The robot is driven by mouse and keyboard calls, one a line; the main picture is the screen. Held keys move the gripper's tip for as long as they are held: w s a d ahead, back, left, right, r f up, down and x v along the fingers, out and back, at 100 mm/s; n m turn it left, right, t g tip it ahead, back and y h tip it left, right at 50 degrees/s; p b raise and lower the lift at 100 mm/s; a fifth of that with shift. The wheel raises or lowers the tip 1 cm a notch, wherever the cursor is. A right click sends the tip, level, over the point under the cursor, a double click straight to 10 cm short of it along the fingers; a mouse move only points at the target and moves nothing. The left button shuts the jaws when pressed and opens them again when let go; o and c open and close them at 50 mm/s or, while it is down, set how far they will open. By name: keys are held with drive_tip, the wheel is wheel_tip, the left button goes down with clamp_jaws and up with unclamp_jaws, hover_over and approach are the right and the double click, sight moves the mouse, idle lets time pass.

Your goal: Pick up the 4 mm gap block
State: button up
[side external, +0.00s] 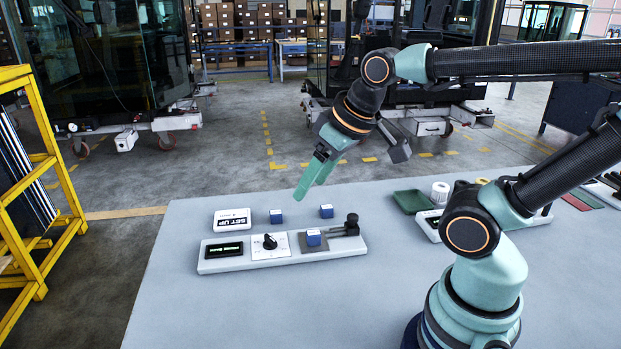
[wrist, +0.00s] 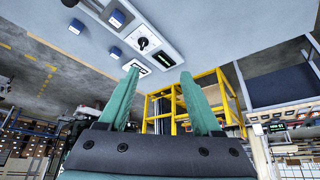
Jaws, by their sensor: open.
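Three small blue blocks with pale labels show in the side view. One block (side external: 276,216) and another block (side external: 326,211) sit on the table behind the white device; a third block (side external: 314,237) sits on the device's grey plate. The labels are too small to read, so I cannot tell which is the 4 mm gap block. The wrist view also shows the block on the plate (wrist: 117,18), and the two table blocks (wrist: 76,26) (wrist: 115,52). My gripper (side external: 309,190) is open and empty, above and behind the blocks; its teal fingers stand apart in the wrist view (wrist: 160,73).
The white device (side external: 220,264) has a display, a black knob (side external: 270,242) and a dark clamp (side external: 351,224) right of the plate. A white SET UP box (side external: 232,220) stands at left. A green tray (side external: 410,201) and white roll (side external: 440,192) lie to the right. The front table is clear.

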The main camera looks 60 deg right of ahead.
idle(0.3)
drive_tip(key=shift+o, duration=0.9)
